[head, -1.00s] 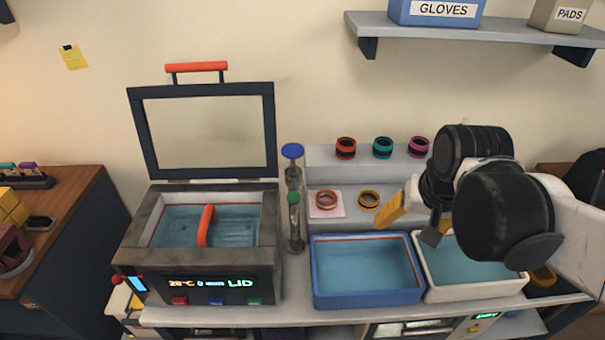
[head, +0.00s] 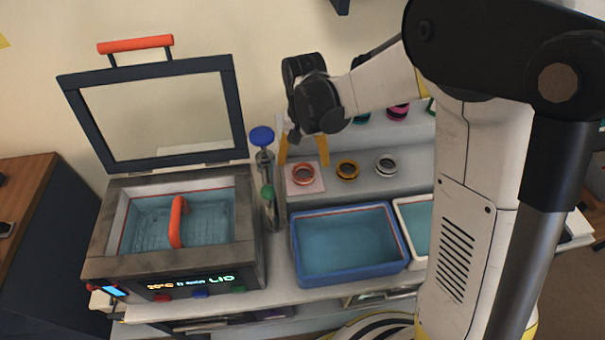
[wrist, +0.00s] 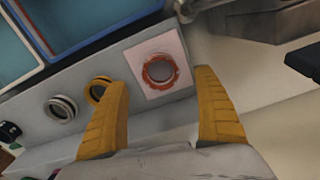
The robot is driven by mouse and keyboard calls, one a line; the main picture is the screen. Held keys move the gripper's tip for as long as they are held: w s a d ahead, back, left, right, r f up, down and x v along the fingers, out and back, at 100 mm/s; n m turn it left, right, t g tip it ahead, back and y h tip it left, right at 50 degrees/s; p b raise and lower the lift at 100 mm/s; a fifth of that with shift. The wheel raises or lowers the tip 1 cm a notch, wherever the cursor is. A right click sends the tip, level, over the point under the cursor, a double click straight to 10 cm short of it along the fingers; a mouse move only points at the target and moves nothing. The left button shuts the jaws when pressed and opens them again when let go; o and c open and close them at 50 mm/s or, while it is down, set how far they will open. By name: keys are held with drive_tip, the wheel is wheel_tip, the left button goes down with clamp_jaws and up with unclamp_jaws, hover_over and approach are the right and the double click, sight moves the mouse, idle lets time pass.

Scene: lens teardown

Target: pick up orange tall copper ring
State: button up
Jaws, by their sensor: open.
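The orange copper ring (head: 303,174) lies on a pale pink square pad (head: 291,188) on the lower shelf step. In the wrist view the ring (wrist: 147,75) shows dark inside, flat on its pad (wrist: 134,62). My gripper (head: 304,160) is open above the ring, its yellow fingers straddling it in the picture. In the wrist view my gripper (wrist: 162,80) has the ring between its fingertips, with nothing held. I cannot tell the exact height above the ring.
A gold ring (head: 347,162) and a silver ring (head: 374,164) lie to the right. A blue-topped bottle (head: 262,137) stands close left. A blue water tray (head: 299,259) sits in front, beside a white one (head: 403,220). An open-lidded bath (head: 103,234) stands left.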

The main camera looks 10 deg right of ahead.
sight(304, 177)
wheel_tip(304, 177, down, 5)
drive_tip(key=shift+w+f+b, duration=0.1)
drive_tip(key=shift+w+b, duration=0.05)
drive_tip(key=shift+b, duration=1)
drive_tip(key=c, duration=1.3)
drive_tip(key=shift+c, duration=0.2)
drive_tip(key=shift+r, duration=0.2)
